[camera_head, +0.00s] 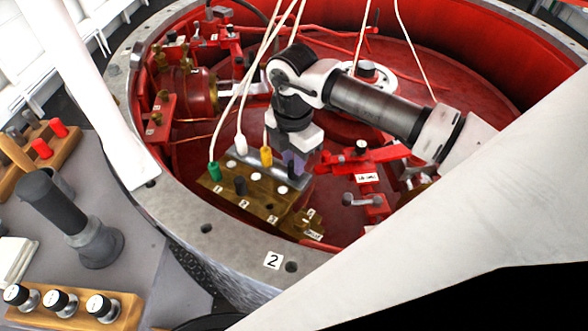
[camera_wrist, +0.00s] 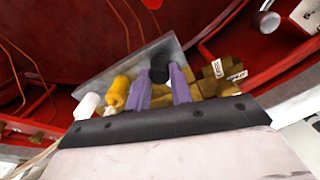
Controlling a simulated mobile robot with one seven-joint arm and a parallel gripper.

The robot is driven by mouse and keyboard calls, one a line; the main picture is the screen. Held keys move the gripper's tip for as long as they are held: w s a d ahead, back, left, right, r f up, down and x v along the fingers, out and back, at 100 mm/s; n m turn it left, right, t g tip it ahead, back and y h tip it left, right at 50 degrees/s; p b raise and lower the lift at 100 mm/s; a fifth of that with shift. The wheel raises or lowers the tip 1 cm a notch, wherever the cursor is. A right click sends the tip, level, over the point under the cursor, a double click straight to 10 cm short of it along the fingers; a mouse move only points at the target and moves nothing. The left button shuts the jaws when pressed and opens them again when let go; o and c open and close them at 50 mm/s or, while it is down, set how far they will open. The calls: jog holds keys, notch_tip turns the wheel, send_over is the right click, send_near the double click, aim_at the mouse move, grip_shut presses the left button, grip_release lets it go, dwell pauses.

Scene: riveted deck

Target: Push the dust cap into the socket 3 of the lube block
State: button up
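The lube block (camera_head: 228,196) is a brass-coloured block inside the red ring, with numbered tags along its front edge. The tag that looks like 3 (camera_head: 271,219) is near its front right; I cannot clearly make out the socket behind it. My gripper (camera_head: 294,168) is over the block's right part, pointing down. In the wrist view its purple fingers (camera_wrist: 160,84) stand on both sides of the black dust cap (camera_wrist: 160,68) and appear closed on it. The held cap is not distinguishable in the head view. Whether it touches the block is unclear.
Another black cap (camera_head: 240,186) stands in the front row. Red valve fittings (camera_head: 372,160) lie right of the gripper. The grey ring rim (camera_head: 215,240) runs in front.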

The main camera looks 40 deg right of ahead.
grip_shut()
jog(key=shift+r, duration=0.15)
jog(key=shift+r+p, duration=0.7)
jog(key=shift+r, duration=1.2)
